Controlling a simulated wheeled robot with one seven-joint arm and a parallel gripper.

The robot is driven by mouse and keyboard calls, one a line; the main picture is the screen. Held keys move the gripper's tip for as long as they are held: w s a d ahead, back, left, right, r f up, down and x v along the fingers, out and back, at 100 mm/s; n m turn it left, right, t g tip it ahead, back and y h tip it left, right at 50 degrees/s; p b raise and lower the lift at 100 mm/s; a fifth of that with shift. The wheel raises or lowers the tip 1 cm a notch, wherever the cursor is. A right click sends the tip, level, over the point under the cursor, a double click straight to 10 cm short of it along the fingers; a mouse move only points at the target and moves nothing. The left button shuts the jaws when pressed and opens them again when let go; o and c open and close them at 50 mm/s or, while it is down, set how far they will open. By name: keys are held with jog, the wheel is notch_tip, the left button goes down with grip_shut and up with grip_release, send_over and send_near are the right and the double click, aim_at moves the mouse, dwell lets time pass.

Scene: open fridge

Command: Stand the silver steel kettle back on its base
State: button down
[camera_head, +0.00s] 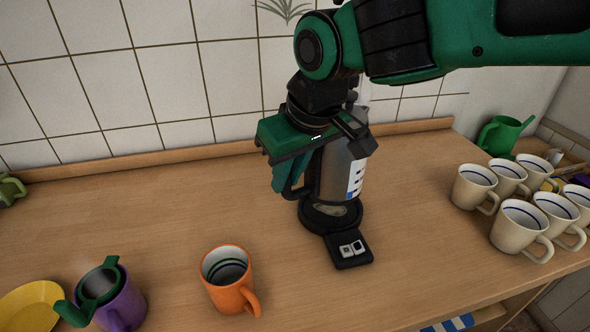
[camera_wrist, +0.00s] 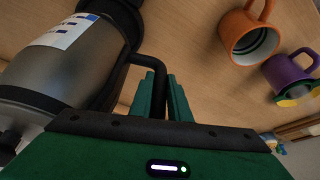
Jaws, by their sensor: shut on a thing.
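The silver steel kettle (camera_head: 334,172) stands upright at the middle of the counter, directly over its black base (camera_head: 354,219). I cannot tell whether its bottom touches the base or hovers slightly above. My gripper (camera_head: 283,178) is left of the kettle and shut on its black handle. In the wrist view the kettle (camera_wrist: 62,72) lies along the left, with its handle (camera_wrist: 152,62) running between the green fingers of my gripper (camera_wrist: 163,98). My gripper and wrist hide the kettle's top in the head view.
An orange mug (camera_head: 228,282) stands in front, left of the base. A purple mug (camera_head: 122,305) with a green strainer and a yellow plate (camera_head: 30,306) are front left. Several cream mugs (camera_head: 520,226) and a green watering can (camera_head: 499,134) are at right. The tiled wall is behind.

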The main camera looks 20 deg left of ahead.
aim_at(288, 189)
jog(key=shift+f, duration=1.7)
jog(key=shift+s, duration=0.15)
dwell(0.5)
jog(key=shift+f, duration=1.3)
dwell(2.1)
jog(key=c, duration=1.6)
grip_release()
